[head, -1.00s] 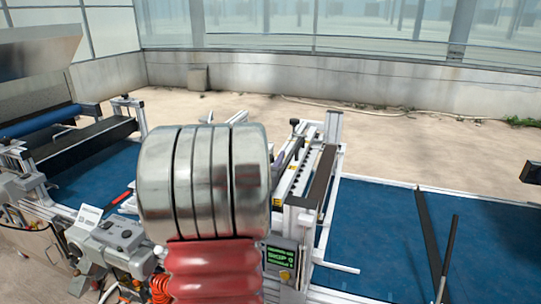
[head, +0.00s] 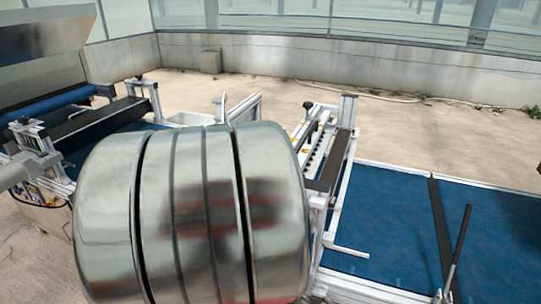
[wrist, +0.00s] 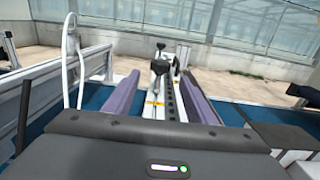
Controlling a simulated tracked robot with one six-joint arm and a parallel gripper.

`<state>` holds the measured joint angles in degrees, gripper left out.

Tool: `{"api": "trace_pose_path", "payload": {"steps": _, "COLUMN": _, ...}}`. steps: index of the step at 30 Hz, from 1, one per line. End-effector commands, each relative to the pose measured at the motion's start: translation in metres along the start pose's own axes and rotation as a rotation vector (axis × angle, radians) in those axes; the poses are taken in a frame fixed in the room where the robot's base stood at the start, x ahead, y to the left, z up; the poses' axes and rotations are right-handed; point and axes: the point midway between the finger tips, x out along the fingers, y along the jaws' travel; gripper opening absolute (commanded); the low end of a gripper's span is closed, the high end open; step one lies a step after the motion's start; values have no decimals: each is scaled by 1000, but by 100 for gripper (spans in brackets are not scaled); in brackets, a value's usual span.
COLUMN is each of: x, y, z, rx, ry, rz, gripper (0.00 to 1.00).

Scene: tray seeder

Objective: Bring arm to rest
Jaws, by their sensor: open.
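In the wrist view my gripper (wrist: 160,100) is open. Its two purple-padded fingers stand wide apart and nothing shows between them that it holds. Beyond the fingers is the seeder's drill bar (wrist: 171,98), a narrow frame with a row of dark holes; I cannot tell the exact gap. In the head view my silver ribbed arm segment fills the lower middle and hides my gripper and the front middle of the machine. The seeder's drill bar also shows in the head view (head: 318,152), just right of my arm.
A blue conveyor belt (head: 385,215) runs to the right, crossed by a dark bar (head: 440,225). A steel hopper (head: 45,40) with a blue roller (head: 45,103) stands at the left. Open sandy floor (head: 400,130) lies behind, up to a low concrete wall (head: 400,68).

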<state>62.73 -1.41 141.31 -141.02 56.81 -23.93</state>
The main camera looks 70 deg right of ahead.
Motion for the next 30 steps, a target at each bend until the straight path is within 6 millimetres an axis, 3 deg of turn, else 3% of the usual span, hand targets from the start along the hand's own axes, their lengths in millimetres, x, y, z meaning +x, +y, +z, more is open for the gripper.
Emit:
{"api": "trace_pose_path", "payload": {"steps": 22, "x": -1, "y": 1, "z": 1, "rx": 11, "ry": 1, "rz": -2, "gripper": 51}}
{"api": "trace_pose_path", "payload": {"steps": 30, "x": -26, "y": 8, "z": 11, "rx": 190, "ry": 34, "rz": -56, "gripper": 51}}
